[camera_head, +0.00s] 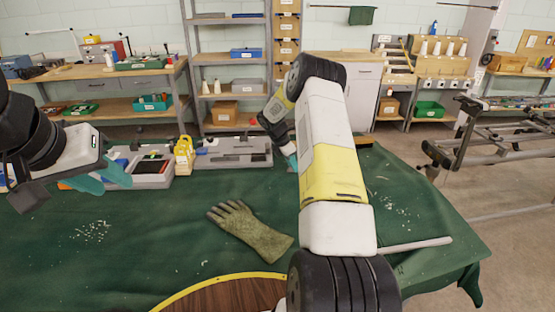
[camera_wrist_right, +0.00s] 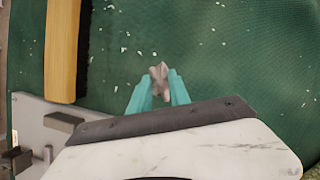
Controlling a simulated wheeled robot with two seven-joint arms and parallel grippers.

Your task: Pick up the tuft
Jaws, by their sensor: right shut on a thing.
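The tuft (camera_wrist_right: 159,74) is a small pale, greyish-pink piece in the right wrist view. It sits between the teal fingertips of my right gripper (camera_wrist_right: 160,84), which is shut on it above the green cloth. In the head view my right gripper (camera_head: 291,160) is near the back edge of the table, mostly hidden by my own arm, and the tuft cannot be made out there. My left gripper (camera_head: 103,178) is over the left of the table, its teal fingers apart and nothing seen between them.
A green cloth (camera_head: 130,265) covers the table. A work glove (camera_head: 250,231) lies mid-table. A wooden brush (camera_wrist_right: 62,45) is left of the tuft. A pale rod (camera_head: 415,244) lies at right.

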